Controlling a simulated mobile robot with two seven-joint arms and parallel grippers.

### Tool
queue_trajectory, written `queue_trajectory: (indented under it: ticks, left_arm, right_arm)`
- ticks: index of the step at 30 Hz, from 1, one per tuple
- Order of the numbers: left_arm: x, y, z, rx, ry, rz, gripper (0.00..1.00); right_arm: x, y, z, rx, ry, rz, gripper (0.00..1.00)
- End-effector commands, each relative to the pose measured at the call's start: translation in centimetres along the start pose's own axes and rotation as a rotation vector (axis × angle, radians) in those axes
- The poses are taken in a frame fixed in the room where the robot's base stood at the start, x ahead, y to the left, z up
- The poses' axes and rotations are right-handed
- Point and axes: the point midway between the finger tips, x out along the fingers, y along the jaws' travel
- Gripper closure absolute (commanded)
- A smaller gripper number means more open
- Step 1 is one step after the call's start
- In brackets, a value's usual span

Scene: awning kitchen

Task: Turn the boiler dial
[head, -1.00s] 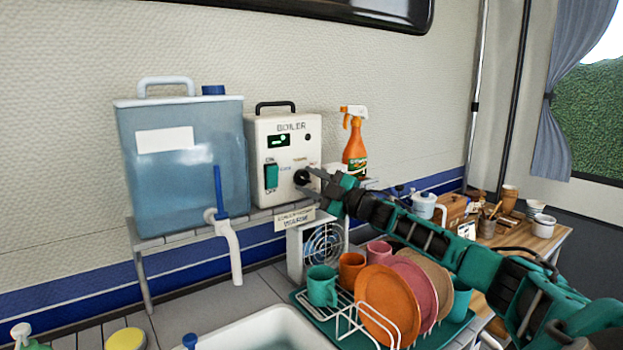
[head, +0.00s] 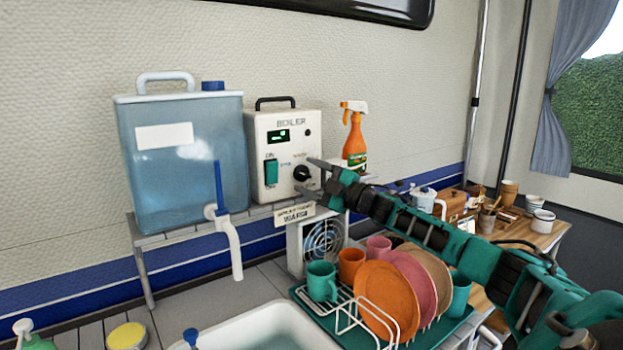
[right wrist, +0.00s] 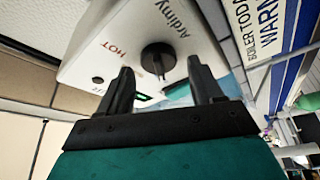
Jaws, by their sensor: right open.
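The boiler (head: 262,135) is a white box with a black handle, a lit green display and a green ON/OFF switch (head: 271,172). Its round black dial (head: 302,173) is on the lower right of the front. In the right wrist view the dial (right wrist: 157,57) is ahead, between the lines of the two fingers. My right gripper (head: 310,176) is open, with its fingertips close to the dial, one above and one below in the head view. The wrist view (right wrist: 160,74) shows a gap between dial and fingers; contact is unclear. My left gripper is not in view.
A blue water tank (head: 185,180) with a tap stands left of the boiler on a shelf. An orange spray bottle (head: 355,140) is to its right. A dish rack (head: 345,318) with plates and mugs stands under my right arm.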

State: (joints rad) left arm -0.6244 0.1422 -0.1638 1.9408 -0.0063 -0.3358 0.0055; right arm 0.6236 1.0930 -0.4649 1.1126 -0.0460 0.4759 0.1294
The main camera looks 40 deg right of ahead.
Motion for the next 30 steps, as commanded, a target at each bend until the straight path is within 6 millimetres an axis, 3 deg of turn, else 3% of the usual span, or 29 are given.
queue_trajectory:
  ticks: [8,30]
  left_arm:
    - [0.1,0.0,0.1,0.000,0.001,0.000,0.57]
    - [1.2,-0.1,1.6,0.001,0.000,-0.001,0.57]
  right_arm:
    - [-0.4,-0.1,0.1,0.000,-0.001,-0.001,0.34]
    - [-7.1,-0.3,0.2,0.002,-0.003,-0.003,0.34]
